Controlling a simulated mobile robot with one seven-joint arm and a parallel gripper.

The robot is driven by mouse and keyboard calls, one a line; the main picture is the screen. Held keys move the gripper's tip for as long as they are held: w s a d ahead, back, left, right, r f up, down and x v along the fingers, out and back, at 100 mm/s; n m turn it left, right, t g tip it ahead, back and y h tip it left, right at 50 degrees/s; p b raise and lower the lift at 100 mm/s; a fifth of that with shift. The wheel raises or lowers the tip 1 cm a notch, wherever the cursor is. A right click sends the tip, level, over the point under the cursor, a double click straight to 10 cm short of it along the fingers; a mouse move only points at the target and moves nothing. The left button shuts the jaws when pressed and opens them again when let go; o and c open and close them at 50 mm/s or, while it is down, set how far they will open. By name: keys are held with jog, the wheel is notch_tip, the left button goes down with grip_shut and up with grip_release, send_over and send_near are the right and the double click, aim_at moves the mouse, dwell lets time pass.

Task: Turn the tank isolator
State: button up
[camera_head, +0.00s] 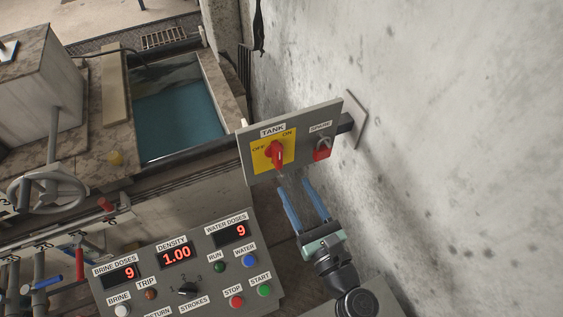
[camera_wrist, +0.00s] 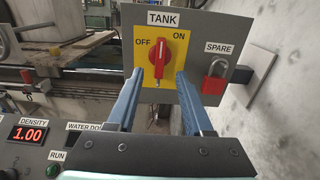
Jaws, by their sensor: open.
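The tank isolator is a red rotary handle (camera_head: 277,155) on a yellow plate (camera_head: 262,161) marked OFF and ON, under a TANK label on a grey panel (camera_head: 335,110). The handle (camera_wrist: 158,52) also shows in the wrist view, standing nearly upright between the OFF and ON marks, with a light line along it. My gripper (camera_head: 301,187) is open and empty, its two blue fingers pointing at the panel just below and right of the handle. In the wrist view the fingertips (camera_wrist: 158,76) lie to either side of the handle's lower end; I cannot tell the depth gap.
A red padlock (camera_head: 321,153) hangs under the SPARE label, right of the isolator and close to my right finger. A control console (camera_head: 205,262) with buttons and displays stands lower left. A tank of blue-green liquid (camera_head: 178,122) lies behind. A concrete wall (camera_head: 450,120) bounds the right.

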aim_at(280, 159)
jog(key=x, duration=0.8)
jog(key=shift+w+b, duration=0.15)
jog(key=shift+b, duration=0.2)
jog(key=shift+c, duration=0.2)
grip_shut()
